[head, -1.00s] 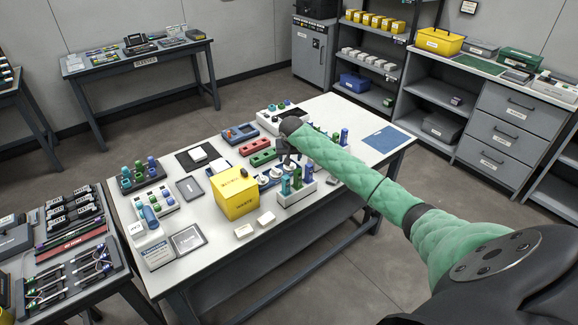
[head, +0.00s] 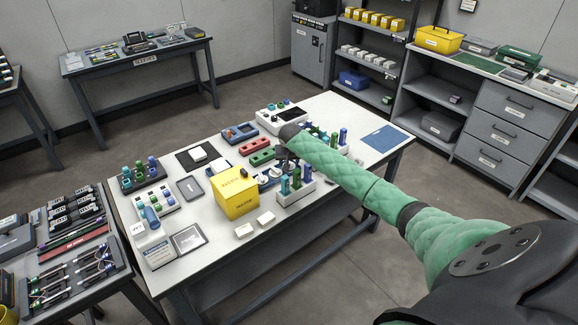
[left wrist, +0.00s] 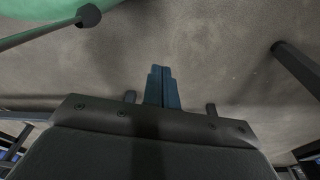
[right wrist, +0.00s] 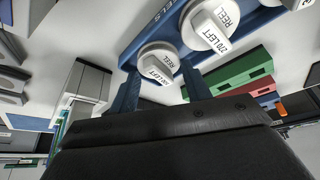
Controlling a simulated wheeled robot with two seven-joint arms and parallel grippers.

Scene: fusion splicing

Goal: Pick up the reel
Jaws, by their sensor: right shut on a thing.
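White reels with printed labels stand on a blue reel rack (right wrist: 150,28). The nearest reel (right wrist: 158,62) is between the two fingers of my right gripper (right wrist: 160,92), which is shut on it. This reel is at or just above the rack's edge; I cannot tell whether it is clear of it. A second reel (right wrist: 209,25) stands beside it. In the head view my right gripper (head: 284,160) is low over the table at the reels and partly hides them. My left gripper (left wrist: 162,85) is shut and empty over bare floor.
A yellow waste box (head: 236,196) stands just left of the reels. A white rack with blue and green bottles (head: 296,190) is close in front. A red block (head: 262,158) and a green block (right wrist: 228,72) lie behind the reels. The table's right end holds a blue mat (head: 385,138).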

